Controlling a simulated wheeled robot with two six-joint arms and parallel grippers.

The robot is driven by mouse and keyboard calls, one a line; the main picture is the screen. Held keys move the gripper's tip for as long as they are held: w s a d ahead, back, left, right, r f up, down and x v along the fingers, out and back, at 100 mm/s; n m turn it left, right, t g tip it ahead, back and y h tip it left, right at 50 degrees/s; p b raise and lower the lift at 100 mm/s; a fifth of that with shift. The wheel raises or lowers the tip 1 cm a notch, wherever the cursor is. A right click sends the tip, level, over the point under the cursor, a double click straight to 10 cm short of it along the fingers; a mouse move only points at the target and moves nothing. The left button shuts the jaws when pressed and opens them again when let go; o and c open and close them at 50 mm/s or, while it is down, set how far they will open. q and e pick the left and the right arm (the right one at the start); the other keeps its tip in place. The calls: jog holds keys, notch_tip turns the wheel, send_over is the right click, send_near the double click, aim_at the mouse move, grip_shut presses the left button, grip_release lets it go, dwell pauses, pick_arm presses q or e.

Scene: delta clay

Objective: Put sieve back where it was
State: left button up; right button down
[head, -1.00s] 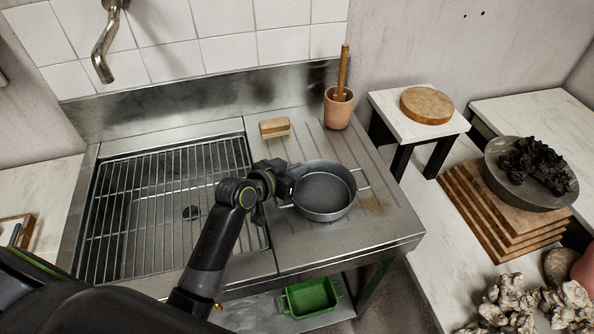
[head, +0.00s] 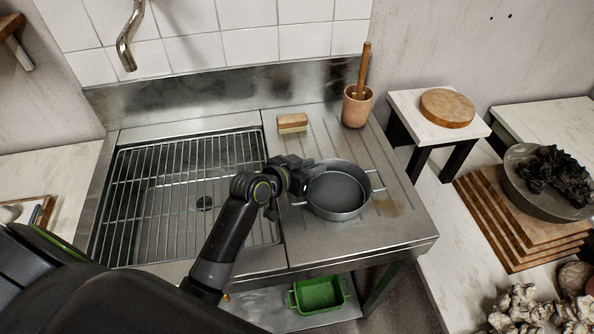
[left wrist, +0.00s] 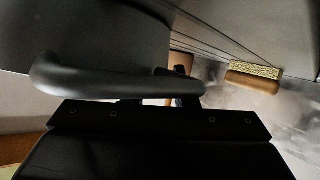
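A round grey two-handled pan (head: 340,190) stands on the ribbed drainboard right of the sink; it is the closest thing to a sieve in view, but I see no mesh. My left gripper (head: 312,171) is at its left rear rim, overlapping it in the head view. In the left wrist view, the dark vessel wall (left wrist: 90,35) and a curved handle (left wrist: 110,80) lie right in front of the gripper (left wrist: 160,98). The fingers are dark and partly hidden, so I cannot tell whether they grip. My right gripper is not in view.
A brush (head: 292,123) and a clay mortar with pestle (head: 357,105) stand behind the pan. A wire rack (head: 180,190) covers the sink at left. A small table with a round board (head: 447,108) stands right. A green tray (head: 318,296) sits below.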

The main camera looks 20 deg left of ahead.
pick_arm(q)
jog(key=v, duration=1.1)
jog(key=shift+s+a+r, duration=0.1)
jog(key=shift+s, duration=0.3)
